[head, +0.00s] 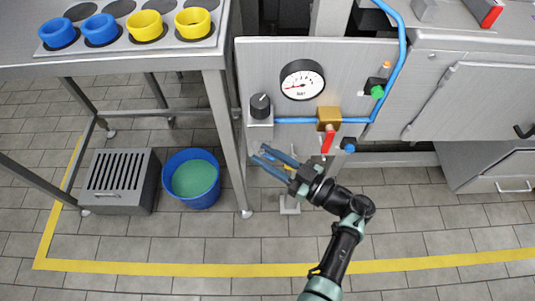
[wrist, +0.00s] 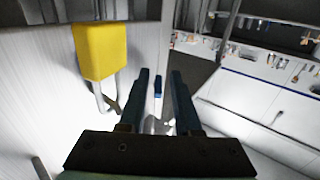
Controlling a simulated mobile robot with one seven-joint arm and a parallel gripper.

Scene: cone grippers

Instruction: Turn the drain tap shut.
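In the head view a brass valve block (head: 328,115) sits on the pipe of the grey panel, with a red lever (head: 327,142) hanging from it. A small blue knob (head: 348,145) is just right of the lever. I cannot tell for sure which part is the drain tap. My gripper (head: 258,154) is below and left of the red lever, at the panel's lower edge, with its fingers apart and nothing seen held. In the wrist view the gripper (wrist: 160,71) is open, with a yellow block (wrist: 102,50) on a bent metal rod at its left.
A gauge (head: 302,80), a black knob (head: 260,105) and a green button (head: 377,91) are on the panel. A table leg (head: 228,150) stands close left of my gripper. A blue bucket (head: 190,180) and a grey slotted box (head: 118,182) are on the floor.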

